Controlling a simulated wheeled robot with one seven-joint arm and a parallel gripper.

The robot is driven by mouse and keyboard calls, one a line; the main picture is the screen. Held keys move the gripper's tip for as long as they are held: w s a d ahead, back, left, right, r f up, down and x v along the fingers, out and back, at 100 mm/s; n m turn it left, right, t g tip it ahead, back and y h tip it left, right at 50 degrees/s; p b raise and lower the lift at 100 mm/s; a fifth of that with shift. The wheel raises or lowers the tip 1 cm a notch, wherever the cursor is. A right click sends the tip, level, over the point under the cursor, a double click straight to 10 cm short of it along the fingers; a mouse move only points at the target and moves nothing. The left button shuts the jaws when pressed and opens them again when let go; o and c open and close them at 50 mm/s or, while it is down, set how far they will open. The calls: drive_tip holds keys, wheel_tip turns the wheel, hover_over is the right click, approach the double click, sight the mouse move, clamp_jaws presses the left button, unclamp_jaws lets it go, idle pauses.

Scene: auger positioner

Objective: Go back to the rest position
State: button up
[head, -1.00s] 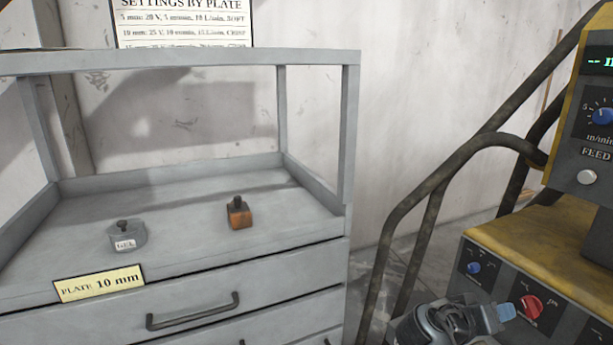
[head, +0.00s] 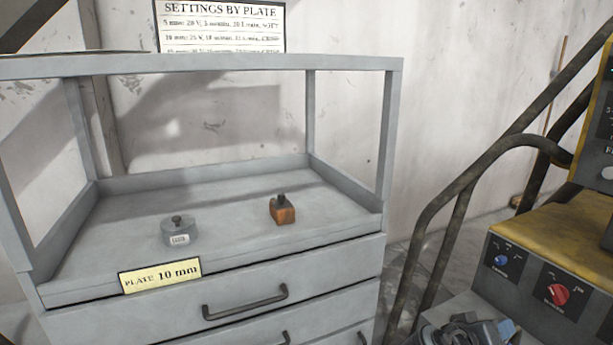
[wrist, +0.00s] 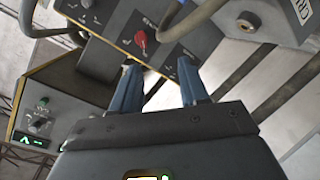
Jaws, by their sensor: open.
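My gripper (wrist: 160,84) shows in the wrist view with its two blue fingers apart and nothing between them. Beyond the fingers is the yellow-edged machine panel with a red knob (wrist: 141,38). In the head view my gripper (head: 500,328) is only partly seen at the bottom edge, in front of the machine. The same red knob (head: 557,294) and a blue knob (head: 501,260) are on the machine's front there. The gripper looks apart from the panel.
A grey drawer cabinet (head: 255,280) stands at left, holding a grey round pot (head: 179,232) and an orange block (head: 283,212). A yellow plate label (head: 160,275) reads 10 mm. A settings sign (head: 220,27) is behind. Dark tube railings (head: 440,205) stand between cabinet and machine.

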drive_tip(key=s+a+f+n+t+y, duration=0.2)
drive_tip(key=s+a+f+y, duration=0.15)
drive_tip(key=s+f, duration=0.3)
drive_tip(key=s+a+f+n+t+y, duration=0.1)
drive_tip(key=s+a+f+n+y, duration=0.2)
drive_tip(key=s+f, duration=0.4)
drive_tip(key=s+a+r+t+y, duration=0.15)
drive_tip(key=s+a, duration=0.25)
drive_tip(key=s, duration=0.4)
drive_tip(key=s+a+r+t+y, duration=0.1)
drive_tip(key=s+a+y, duration=0.25)
drive_tip(key=s, duration=0.45)
drive_tip(key=s+a+r+m+t+y, duration=0.1)
drive_tip(key=s+a+r+t, duration=0.1)
drive_tip(key=s+r, duration=0.6)
drive_tip(key=s+a+r+t+y, duration=0.1)
drive_tip(key=s+a+r+t, duration=0.1)
drive_tip(key=s+r, duration=0.7)
wheel_tip(320, 180, up, 19)
drive_tip(key=w+p, duration=0.2)
drive_tip(key=p, duration=1.4)
drive_tip(key=shift+w+d+f+p, duration=0.2)
drive_tip(key=shift+d+p, duration=0.05)
drive_tip(key=shift+p, duration=0.05)
drive_tip(key=shift+g, duration=0.25)
